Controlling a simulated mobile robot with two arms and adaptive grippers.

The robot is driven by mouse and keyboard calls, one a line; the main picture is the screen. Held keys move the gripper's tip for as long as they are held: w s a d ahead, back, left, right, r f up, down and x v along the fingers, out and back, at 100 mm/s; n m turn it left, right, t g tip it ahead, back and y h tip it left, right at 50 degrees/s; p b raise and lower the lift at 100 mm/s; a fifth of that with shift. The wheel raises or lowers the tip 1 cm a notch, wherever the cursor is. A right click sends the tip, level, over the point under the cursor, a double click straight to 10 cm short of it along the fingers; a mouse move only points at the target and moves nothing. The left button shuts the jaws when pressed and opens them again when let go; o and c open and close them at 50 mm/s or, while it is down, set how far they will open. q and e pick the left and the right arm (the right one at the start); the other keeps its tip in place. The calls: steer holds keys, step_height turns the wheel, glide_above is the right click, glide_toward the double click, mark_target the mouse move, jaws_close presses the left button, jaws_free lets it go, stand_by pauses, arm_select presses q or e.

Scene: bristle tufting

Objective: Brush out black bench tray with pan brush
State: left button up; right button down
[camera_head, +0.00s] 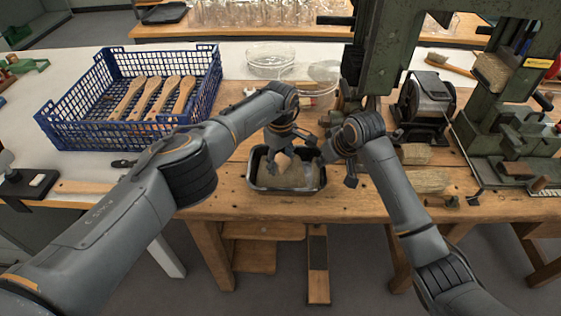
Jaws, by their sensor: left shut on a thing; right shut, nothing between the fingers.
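The black bench tray (323,184) sits near the front edge of the wooden bench, with a greyish-tan layer inside. My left gripper (284,150) reaches down over the tray from behind. It is shut on the pan brush (283,161), of which a small tan part shows, low inside the tray. The gripper hides much of the brush, and I cannot tell whether its bristles touch the tray floor. My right gripper (336,164) is shut and empty at the tray's right side. I cannot tell whether it touches the rim.
A blue crate (105,134) with several wooden handles stands at the left. Clear round dishes (270,55) lie behind the tray. A green machine (384,40) and a dark motor unit (425,100) stand at the right. Tan blocks (428,180) lie right of my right arm.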

mark_target(280, 175)
arm_select(q)
steer(key=shift+s+a+f, duration=0.1)
steer(key=shift+s, duration=1.6)
arm_select(e)
steer(key=shift+f, duration=0.1)
arm_select(q)
steer(key=shift+w, duration=1.5)
arm_select(e)
steer(key=shift+s, duration=0.1)
arm_select(q)
steer(key=shift+w+f, duration=0.1)
steer(key=shift+w, duration=0.2)
steer(key=shift+r, duration=3.55)
arm_select(e)
steer(key=shift+r, duration=3.1)
